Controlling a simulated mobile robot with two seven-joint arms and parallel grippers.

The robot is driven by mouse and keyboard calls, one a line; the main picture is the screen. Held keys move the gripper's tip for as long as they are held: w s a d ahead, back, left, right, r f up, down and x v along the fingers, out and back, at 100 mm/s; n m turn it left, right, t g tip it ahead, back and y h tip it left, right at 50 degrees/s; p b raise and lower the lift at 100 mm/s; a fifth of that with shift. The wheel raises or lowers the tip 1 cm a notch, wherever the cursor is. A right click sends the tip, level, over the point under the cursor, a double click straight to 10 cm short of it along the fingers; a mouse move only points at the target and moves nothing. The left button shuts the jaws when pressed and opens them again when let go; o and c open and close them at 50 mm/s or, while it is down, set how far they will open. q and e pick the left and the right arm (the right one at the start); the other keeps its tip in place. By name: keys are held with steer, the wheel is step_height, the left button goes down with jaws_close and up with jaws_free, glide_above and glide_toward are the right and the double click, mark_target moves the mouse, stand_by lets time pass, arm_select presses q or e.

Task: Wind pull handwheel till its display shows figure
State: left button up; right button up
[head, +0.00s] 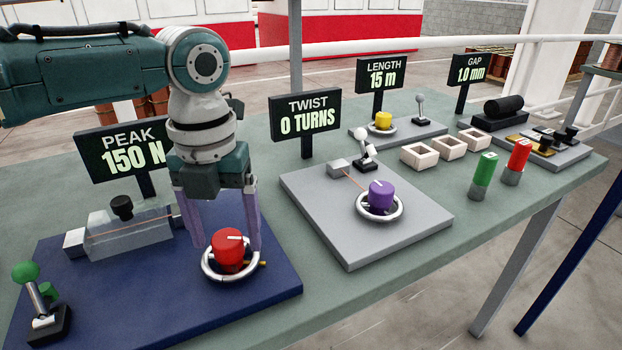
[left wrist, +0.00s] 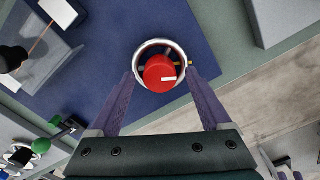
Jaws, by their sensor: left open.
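The handwheel (head: 205,272) is a silver ring around a red knob (head: 228,250) with a white mark, on a blue base plate (head: 270,280). Its display (head: 125,152) reads "PEAK 150 N". My left gripper (head: 222,242) points down over the wheel, open, with its purple fingers on either side of the red knob. In the left wrist view the red knob (left wrist: 160,75) and ring (left wrist: 158,42) lie between the fingertips (left wrist: 160,72). Whether the fingers touch the ring cannot be told. My right gripper is not in view.
A clear block with a thin strip (head: 125,235) and a green-knobbed lever (head: 38,295) share the blue plate. To the right, a grey plate (head: 320,215) carries a purple knob (head: 381,195) under a display reading "TWIST 0 TURNS" (head: 306,117). Displays for length and gap stand farther back.

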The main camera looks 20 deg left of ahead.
mark_target(226, 238)
arm_select(q)
step_height(226, 238, up, 9)
stand_by(0.3)
steer(key=s+d+f+n+t+h+p, duration=0.25)
steer(key=s+d+f+n, duration=0.35)
steer(key=s+d+n, duration=0.7)
steer(key=s+a+r+n+t+y+p, duration=0.1)
steer(key=s+a+n, duration=0.3)
steer(key=n, duration=0.4)
steer(key=s+a+r+n+y+p, duration=0.1)
steer(key=s+a+r+n+p, duration=0.2)
steer(key=n, duration=0.6)
step_height(226, 238, up, 37)
steer(key=p, duration=3.6)
steer(key=shift+s, duration=0.3)
